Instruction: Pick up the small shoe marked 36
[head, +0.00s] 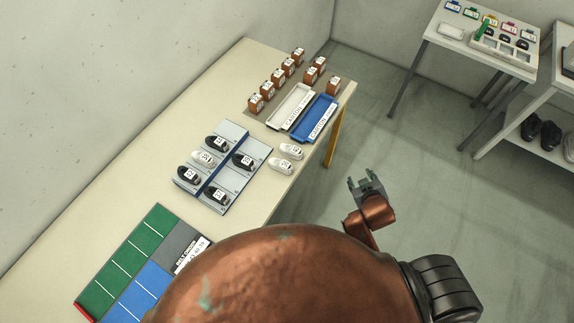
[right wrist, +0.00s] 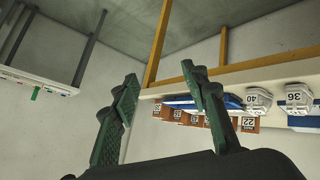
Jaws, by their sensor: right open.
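The small white shoe marked 36 (right wrist: 298,97) shows at the right edge of the right wrist view, its number upside down. In the head view the nearer of two white shoes (head: 280,166) at the table's right side seems to be it; its number is too small to read surely. My right gripper (head: 362,178) is open and empty, off the table's right side and apart from the shoes. Its two fingers (right wrist: 160,80) stand apart in the right wrist view. My left gripper is not in view.
Another white shoe marked 40 (right wrist: 257,102) sits beside it. A grey-blue rack (head: 228,190) with several shoes is to the left. White (head: 291,108) and blue trays (head: 315,118) and brown boxes (head: 268,90) stand behind. Open floor lies right of the table (head: 190,95).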

